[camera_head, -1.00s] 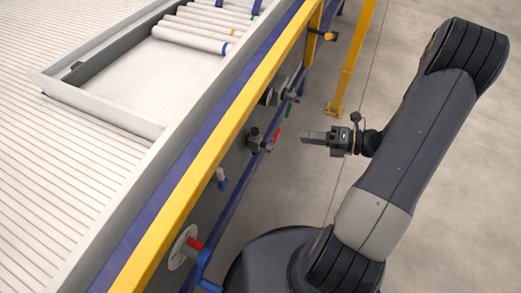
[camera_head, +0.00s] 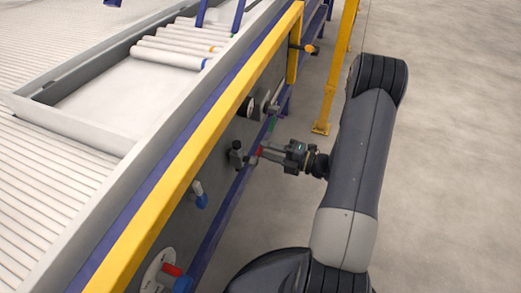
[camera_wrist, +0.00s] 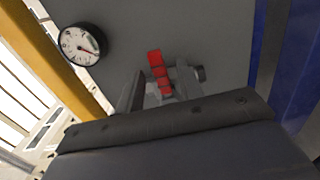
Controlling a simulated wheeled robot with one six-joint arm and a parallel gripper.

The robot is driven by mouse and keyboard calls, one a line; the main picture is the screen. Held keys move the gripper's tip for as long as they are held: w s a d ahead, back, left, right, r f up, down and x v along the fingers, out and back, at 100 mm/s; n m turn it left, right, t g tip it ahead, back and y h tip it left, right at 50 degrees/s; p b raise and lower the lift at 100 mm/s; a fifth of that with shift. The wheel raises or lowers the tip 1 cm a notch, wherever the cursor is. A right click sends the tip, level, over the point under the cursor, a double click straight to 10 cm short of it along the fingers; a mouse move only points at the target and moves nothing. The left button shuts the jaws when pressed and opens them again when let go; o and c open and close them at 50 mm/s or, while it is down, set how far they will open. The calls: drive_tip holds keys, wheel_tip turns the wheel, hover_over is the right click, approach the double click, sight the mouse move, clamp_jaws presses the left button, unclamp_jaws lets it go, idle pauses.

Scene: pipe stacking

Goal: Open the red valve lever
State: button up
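The red valve lever (camera_wrist: 157,70) stands out from the grey panel in the wrist view, with a grey fitting beside it. In the head view the red lever (camera_head: 259,152) shows small, right at my fingertips. My gripper (camera_head: 268,156) points left at the panel. In the wrist view the fingers of my gripper (camera_wrist: 160,92) are apart, one on each side of the lower part of the lever. I cannot tell whether either finger touches it. The lever's base is partly hidden by the fingers.
A round gauge (camera_wrist: 80,44) is on the panel, left of the lever. A grey-black valve fitting (camera_head: 237,154) and a blue-ended fitting (camera_head: 200,195) project nearby. A yellow rail (camera_head: 190,153) runs above the panel. Open floor (camera_head: 440,170) lies to the right.

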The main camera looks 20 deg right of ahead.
drive_tip(key=shift+x, duration=1.4)
clamp_jaws()
